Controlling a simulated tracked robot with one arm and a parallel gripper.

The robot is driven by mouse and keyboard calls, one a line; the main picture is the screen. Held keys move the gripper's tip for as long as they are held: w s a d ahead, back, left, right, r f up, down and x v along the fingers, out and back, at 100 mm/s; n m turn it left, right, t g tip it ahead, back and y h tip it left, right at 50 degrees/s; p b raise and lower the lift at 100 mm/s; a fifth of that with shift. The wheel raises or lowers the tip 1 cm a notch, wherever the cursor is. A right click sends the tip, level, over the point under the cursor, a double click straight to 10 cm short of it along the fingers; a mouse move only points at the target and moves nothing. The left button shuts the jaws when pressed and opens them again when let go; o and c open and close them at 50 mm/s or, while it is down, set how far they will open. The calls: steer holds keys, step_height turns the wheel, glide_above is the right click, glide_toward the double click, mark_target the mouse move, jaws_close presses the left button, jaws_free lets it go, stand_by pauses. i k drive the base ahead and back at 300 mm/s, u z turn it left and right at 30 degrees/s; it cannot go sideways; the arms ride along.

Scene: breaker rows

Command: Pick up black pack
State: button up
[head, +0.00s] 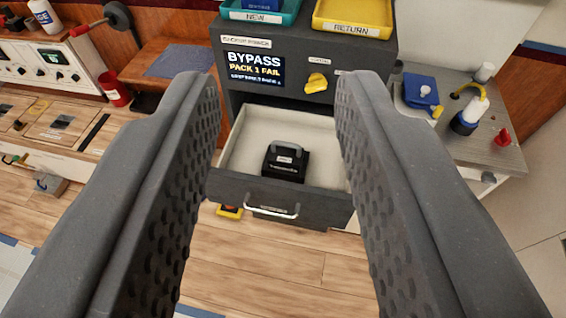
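The black pack (286,165) sits upright in the open drawer (238,145), near the drawer's front. It has a grey handle on top and a small white label. My gripper (272,90) is open and empty. Its two dark textured fingers stand wide apart, one on each side of the drawer in the picture. The pack shows in the gap between the fingers, farther off and not touched. The fingers hide parts of the drawer's left and right sides.
The dark cabinet (300,98) holds a screen (254,75) reading "BYPASS PACK 1 FAIL" and a yellow knob (316,83). A teal NEW tray (262,20) and yellow RETURN tray (352,28) stand on top. Counters flank it. The wooden floor (280,265) in front looks mostly clear.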

mark_target(283, 156)
steer(key=k, duration=0.6)
steer(key=z, duration=0.35)
steer(key=i, duration=1.45)
steer(key=u, duration=0.55)
